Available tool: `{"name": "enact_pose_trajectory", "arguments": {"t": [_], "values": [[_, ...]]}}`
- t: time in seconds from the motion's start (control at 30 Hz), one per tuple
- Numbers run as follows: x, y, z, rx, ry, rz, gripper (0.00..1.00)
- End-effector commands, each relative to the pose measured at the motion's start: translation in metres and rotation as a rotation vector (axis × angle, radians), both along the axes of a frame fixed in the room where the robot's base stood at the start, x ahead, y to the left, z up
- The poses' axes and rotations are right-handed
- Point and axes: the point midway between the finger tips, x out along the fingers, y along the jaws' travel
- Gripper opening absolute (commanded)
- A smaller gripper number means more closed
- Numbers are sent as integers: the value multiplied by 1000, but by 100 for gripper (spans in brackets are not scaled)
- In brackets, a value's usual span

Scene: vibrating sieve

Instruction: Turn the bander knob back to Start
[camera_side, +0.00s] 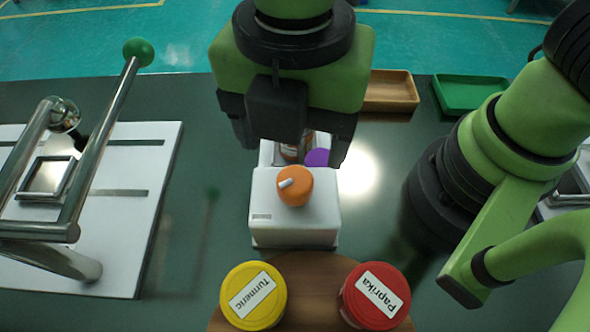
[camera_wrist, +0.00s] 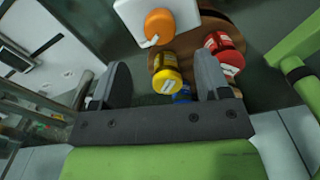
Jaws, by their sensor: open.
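The bander (camera_side: 295,217) is a white box on the dark table, in the middle of the side view. Its orange knob (camera_side: 294,187) sits on top, with a white pointer aimed left. The knob also shows at the top of the wrist view (camera_wrist: 159,24), pointer toward the lower left. My gripper (camera_side: 292,150) is above and behind the knob in the side view, apart from it. In the wrist view its two fingers (camera_wrist: 160,85) are spread wide with nothing between them touching. What is printed around the knob cannot be read.
A yellow Turmeric jar (camera_side: 253,296) and a red Paprika jar (camera_side: 375,296) stand on a round wooden board (camera_side: 312,275) in front. A purple-topped item (camera_side: 317,158) is behind the bander. A green-knobbed lever press (camera_side: 100,140) stands left. Wooden (camera_side: 390,91) and green trays (camera_side: 466,93) lie behind.

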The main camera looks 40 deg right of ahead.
Motion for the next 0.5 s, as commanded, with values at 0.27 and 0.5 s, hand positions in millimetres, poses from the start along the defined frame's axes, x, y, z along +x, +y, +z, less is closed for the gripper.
{"name": "enact_pose_trajectory", "arguments": {"t": [0.27,0.5], "values": [[-1,-1,-53,-3,4,-4,70],[0,-1,-80,1,2,-6,70]]}}
